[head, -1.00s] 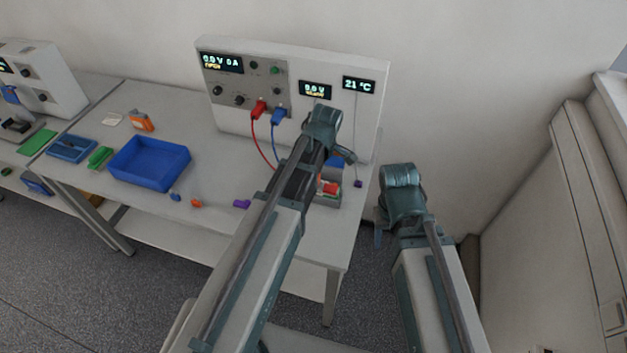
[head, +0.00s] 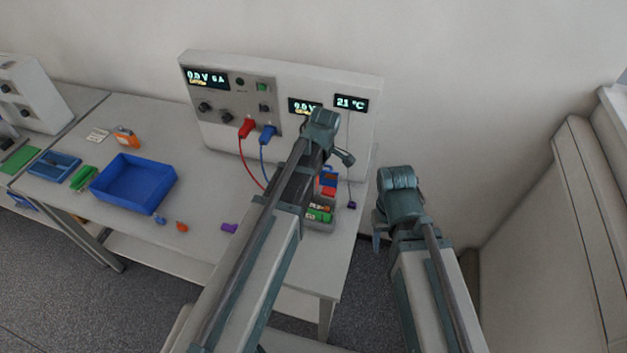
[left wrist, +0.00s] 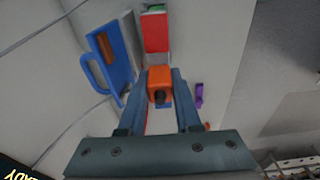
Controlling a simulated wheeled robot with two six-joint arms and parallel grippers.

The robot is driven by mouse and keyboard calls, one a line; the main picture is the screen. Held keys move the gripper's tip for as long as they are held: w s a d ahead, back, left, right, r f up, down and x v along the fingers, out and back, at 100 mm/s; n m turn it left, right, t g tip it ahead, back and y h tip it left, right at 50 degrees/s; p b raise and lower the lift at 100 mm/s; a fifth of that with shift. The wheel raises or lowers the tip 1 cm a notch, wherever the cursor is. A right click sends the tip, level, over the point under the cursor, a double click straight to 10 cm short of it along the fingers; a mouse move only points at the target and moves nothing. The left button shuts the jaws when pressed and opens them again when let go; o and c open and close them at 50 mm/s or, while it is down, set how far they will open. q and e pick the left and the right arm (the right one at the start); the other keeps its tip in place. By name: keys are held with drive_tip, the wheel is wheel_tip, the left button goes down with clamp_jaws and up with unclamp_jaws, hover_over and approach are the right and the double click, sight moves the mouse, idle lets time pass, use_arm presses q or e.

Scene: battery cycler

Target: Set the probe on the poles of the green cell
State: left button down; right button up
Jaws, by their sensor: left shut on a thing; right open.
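My left gripper (left wrist: 160,92) is shut on an orange block with a dark round end (left wrist: 160,82), probably the probe. In the head view my left arm hides the fingertips and the held block. The green cell (head: 318,215) lies in a small grey tray (head: 322,227) at the bench's right end, partly behind that arm. A green end (left wrist: 153,8), probably of this cell, shows beyond a red block (left wrist: 157,32) in the left wrist view. Whether the orange block touches anything below is unclear. My right gripper (head: 380,228) is open and empty, right of the bench.
A blue part with a handle (left wrist: 112,60) stands beside the red block. A purple clip (head: 352,205) hangs on a wire near the bench's right edge. The cycler (head: 365,125) with red and blue leads stands behind. A blue bin (head: 133,183) sits at left.

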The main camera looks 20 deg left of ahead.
use_arm(q)
drive_tip(key=shift+f+b, duration=2.15)
drive_tip(key=shift+f, duration=0.25)
drive_tip(key=shift+f+b, duration=0.65)
drive_tip(key=shift+r, duration=0.15)
idle(0.4)
wheel_tip(320, 180, up, 7)
drive_tip(key=p, duration=0.7)
